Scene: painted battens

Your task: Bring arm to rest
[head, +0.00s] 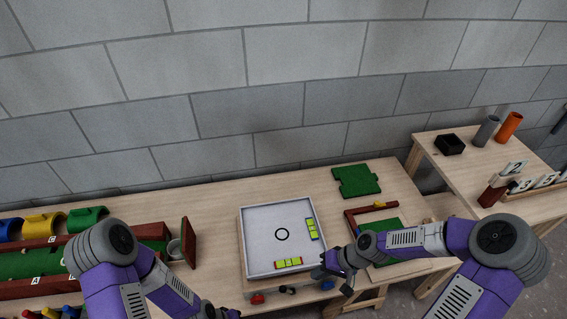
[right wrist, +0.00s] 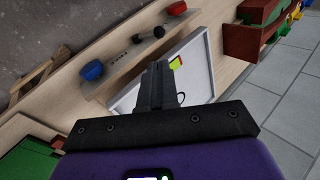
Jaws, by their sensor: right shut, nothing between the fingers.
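My right arm reaches in from the right in the head view, with its purple and grey forearm over the table's right part. My right gripper (head: 346,288) is near the front edge of the white tray; it is shut and empty. In the right wrist view its dark fingers (right wrist: 155,85) are together, with the white tray (right wrist: 203,65) beyond them. My left arm comes in at the lower left of the head view; its end runs to the bottom edge, and its fingers cannot be made out.
The white tray (head: 251,262) holds yellow-green blocks and a black ring mark. A dark red bar frame and green plate lie beneath my right forearm. A green plate (head: 356,180) lies behind. A side table (head: 455,178) at right holds cups and number blocks.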

